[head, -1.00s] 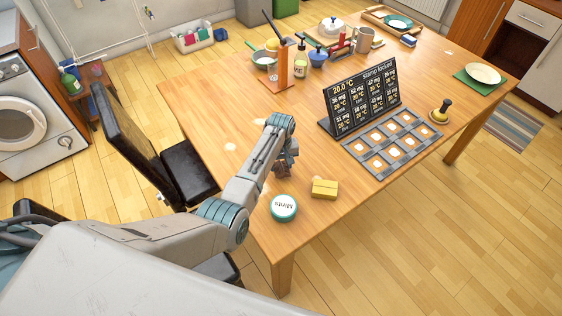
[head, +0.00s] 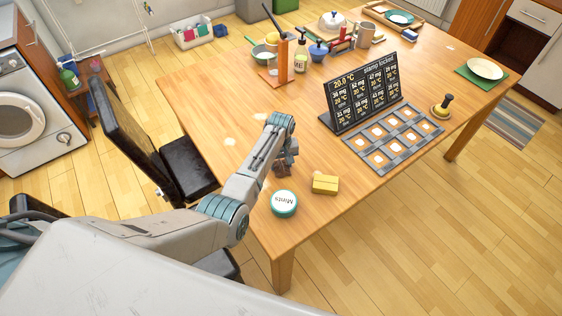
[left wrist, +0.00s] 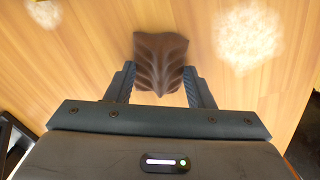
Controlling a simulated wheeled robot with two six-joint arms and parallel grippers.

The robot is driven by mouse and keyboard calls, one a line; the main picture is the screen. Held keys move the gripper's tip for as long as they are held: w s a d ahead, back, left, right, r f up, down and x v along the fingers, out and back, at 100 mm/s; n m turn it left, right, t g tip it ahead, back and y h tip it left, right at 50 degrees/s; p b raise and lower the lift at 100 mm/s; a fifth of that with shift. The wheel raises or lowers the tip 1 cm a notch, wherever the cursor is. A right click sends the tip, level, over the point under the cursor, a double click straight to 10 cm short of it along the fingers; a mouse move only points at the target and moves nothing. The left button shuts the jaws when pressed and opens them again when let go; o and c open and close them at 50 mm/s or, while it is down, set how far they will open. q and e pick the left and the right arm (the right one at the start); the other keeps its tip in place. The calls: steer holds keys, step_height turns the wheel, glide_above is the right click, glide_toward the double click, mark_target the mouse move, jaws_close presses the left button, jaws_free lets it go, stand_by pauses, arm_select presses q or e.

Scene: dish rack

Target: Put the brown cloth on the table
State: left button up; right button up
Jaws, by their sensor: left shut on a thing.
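The brown cloth (left wrist: 160,62) shows in the left wrist view as a dark brown, folded piece between my left gripper's fingers. My left gripper (left wrist: 158,85) is shut on it. In the head view, the left gripper (head: 282,165) is over the near left part of the wooden table (head: 215,115), behind the mints tin, and a bit of the cloth shows dark beneath it. I cannot tell whether the cloth touches the tabletop. My right gripper is not in view.
A round mints tin (head: 284,203) and a yellow block (head: 325,184) lie close by at the near edge. A black sign (head: 362,92) and a grey tray of squares (head: 374,158) stand to the right. A black chair (head: 187,165) is at the left edge.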

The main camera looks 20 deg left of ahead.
arm_select(q)
steer(key=shift+f, duration=0.2)
stand_by(0.4)
steer(key=o, duration=1)
steer(key=shift+o, duration=0.2)
step_height(320, 180, up, 11)
steer(key=b, duration=0.1)
steer(key=shift+b, duration=0.4)
steer(key=shift+f, duration=0.1)
jaws_close()
stand_by(0.8)
